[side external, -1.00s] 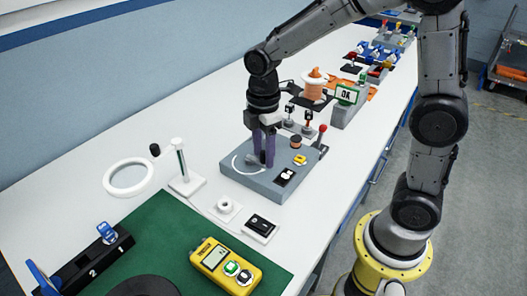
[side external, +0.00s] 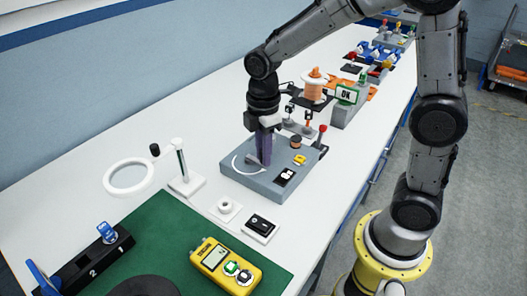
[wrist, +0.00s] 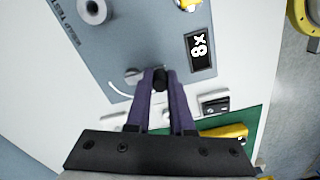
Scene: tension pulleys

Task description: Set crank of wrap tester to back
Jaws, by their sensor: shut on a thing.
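The wrap tester (side external: 232,174) is a flat blue-grey box on the white bench, with a white arc line on its top; it also shows in the wrist view (wrist: 130,30). Its crank (wrist: 133,75) is a short grey lever near the arc, with a black knob (wrist: 160,77) at one end. My gripper (side external: 263,162) points down over the tester. In the wrist view its purple fingers (wrist: 160,84) are shut on the black knob, one on each side. In the side external view the fingers hide most of the crank.
A white stand (side external: 183,166) is to the left.

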